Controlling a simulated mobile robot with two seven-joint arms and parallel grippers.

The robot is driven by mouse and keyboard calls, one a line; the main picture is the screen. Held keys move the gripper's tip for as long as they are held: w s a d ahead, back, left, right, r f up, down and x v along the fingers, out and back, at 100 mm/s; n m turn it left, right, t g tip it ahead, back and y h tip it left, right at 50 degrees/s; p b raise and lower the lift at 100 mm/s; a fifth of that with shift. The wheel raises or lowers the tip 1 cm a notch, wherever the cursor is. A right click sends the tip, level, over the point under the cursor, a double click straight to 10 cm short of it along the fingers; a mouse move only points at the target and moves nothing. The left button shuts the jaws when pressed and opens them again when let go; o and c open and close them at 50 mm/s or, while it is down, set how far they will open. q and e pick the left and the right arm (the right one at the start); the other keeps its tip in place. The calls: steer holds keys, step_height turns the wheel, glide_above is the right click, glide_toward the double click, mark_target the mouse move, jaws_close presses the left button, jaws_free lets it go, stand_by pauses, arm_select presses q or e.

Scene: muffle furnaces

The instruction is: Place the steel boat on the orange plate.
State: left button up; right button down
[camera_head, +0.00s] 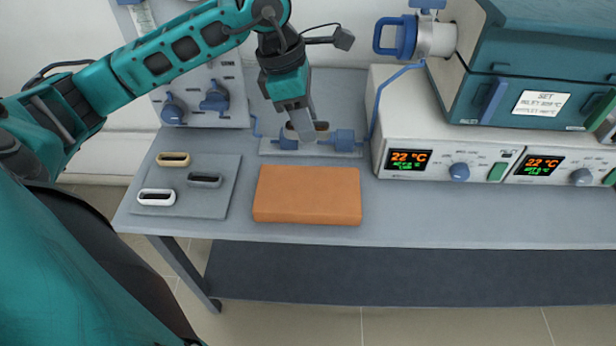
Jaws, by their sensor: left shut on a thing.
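My right gripper is not in view.
Two furnace control units (437,150) with lit displays stand at the right, under a teal furnace (550,50). Blue fittings (344,140) sit on a low base behind the plate. A grey panel (205,85) stands behind the tray. The front bench strip (400,220) is clear.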

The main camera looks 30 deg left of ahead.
mark_target(287, 134)
arm_select(q)
step_height(287, 134, down, 15)
steer(key=shift+r+b, duration=0.1)
steer(key=shift+b, duration=0.25)
steer(key=o, duration=0.6)
steer(key=shift+f, duration=0.2)
steer(key=o, duration=0.5)
steer(key=shift+c, duration=0.2)
steer(key=shift+r, duration=0.1)
steer(key=shift+r, duration=0.2)
steer(key=v, duration=1.1)
steer(key=shift+s+r, duration=0.1)
steer(key=shift+r, duration=0.3)
